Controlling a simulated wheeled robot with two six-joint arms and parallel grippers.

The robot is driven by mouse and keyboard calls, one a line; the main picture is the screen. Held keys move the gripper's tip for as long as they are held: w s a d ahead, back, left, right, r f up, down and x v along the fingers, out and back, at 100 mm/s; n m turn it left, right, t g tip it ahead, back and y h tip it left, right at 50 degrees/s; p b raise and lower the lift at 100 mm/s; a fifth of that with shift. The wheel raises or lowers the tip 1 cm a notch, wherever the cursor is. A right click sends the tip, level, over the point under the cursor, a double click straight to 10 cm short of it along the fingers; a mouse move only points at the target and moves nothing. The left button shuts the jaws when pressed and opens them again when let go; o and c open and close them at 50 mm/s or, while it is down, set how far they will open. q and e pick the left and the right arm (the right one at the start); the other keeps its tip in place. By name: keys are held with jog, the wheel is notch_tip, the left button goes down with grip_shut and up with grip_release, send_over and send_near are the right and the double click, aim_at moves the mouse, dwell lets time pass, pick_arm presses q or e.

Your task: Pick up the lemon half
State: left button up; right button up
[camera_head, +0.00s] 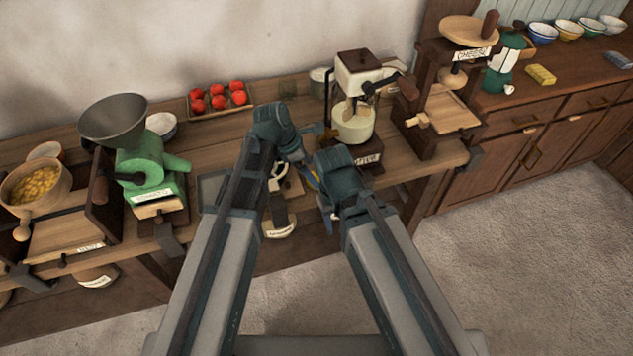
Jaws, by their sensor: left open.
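My left arm reaches over the front of the wooden counter, and its gripper (307,172) is open beside the bent joint of my right arm. A small patch of yellow shows close to the left fingers, but it is too small and too covered for me to tell whether it is the lemon half. I cannot make out a lemon half clearly anywhere else. My right arm bends down at the counter's front edge, and its own links hide its fingers.
A green grinder (152,170) with a grey hopper stands left on the counter (222,150). A tray of tomatoes (222,113) lies at the back. A cream-coloured machine (354,118) stands just right of the arms. A wooden press (440,105) is farther right.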

aim_at(314, 174)
pick_arm(q)
jog(key=b+x, duration=0.2)
jog(key=x, duration=0.1)
jog(key=shift+w+f, duration=0.1)
jog(key=shift+f, duration=0.15)
jog(key=shift+r, duration=0.1)
pick_arm(e)
notch_tip(314, 174, down, 3)
jog(key=shift+f, duration=0.1)
pick_arm(q)
jog(key=c, duration=1.3)
jog(key=shift+r, duration=0.1)
